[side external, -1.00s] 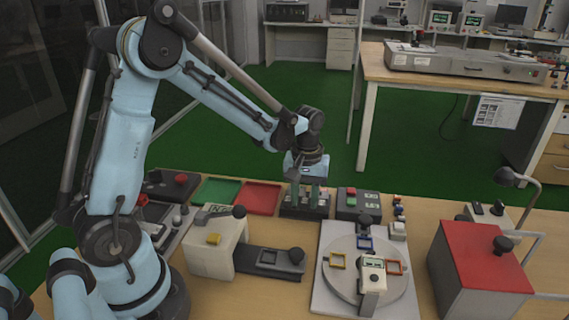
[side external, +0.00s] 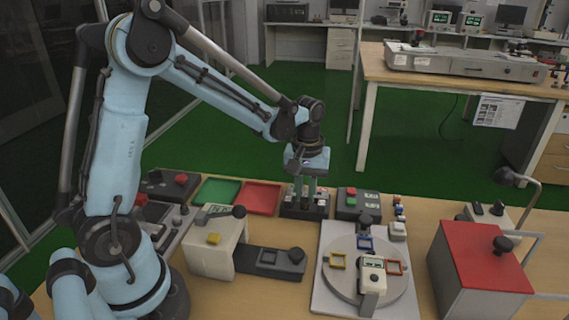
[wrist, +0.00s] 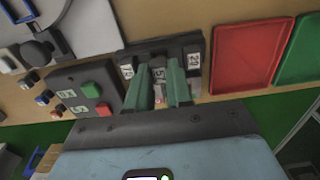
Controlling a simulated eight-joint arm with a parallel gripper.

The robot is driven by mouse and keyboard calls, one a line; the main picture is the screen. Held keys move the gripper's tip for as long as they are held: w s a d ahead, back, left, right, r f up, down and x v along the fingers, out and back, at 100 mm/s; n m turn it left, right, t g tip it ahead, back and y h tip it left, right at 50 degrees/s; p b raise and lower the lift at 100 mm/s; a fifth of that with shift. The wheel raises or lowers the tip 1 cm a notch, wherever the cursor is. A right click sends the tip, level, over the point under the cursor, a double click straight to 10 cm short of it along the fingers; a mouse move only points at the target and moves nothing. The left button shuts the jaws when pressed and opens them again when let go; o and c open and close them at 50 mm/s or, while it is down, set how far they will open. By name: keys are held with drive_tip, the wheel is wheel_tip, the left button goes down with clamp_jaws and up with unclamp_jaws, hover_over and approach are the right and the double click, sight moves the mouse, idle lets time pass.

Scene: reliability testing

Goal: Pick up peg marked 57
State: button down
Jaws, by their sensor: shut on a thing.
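My gripper (wrist: 164,97) points down over a dark peg rack (wrist: 196,38), its two green-grey fingers shut on the middle peg (wrist: 159,74). That peg has a pale label that seems to read 57, partly hidden between the fingers. One labelled peg (wrist: 127,71) stands on its left and another (wrist: 194,60) on its right in the wrist view. In the side view my gripper (side external: 305,194) is just above the rack (side external: 290,212). I cannot tell whether the held peg's lower end is clear of its slot.
A red tray (side external: 262,198) and a green tray (side external: 216,191) lie left of the rack. A button box (side external: 358,204) stands close on its right. A round turntable (side external: 340,285) with coloured frames and a grey lever fixture (side external: 215,250) are in front.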

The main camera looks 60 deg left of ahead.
sight(305, 194)
drive_tip(key=shift+r, duration=1.55)
